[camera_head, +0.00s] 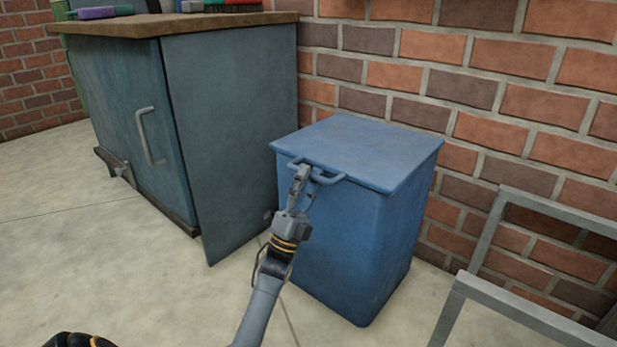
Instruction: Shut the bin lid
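A blue bin (350,245) stands on the floor against the brick wall. Its blue lid (360,150) lies flat across the top, and I see no gap along the front edge. A blue bar handle (330,180) sticks out from the lid's front edge. My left gripper (300,175) is at the left part of this handle, in front of the bin, with its fingers pointing up. The fingers overlap the handle in the picture. I cannot tell whether they touch it or grip it. My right gripper is not in view.
A blue-grey cabinet (120,110) with a wooden top (170,24) stands left of the bin, with a panel (235,130) close beside it. A grey metal frame (480,235) is at the right. Floor (120,260) is clear at the lower left.

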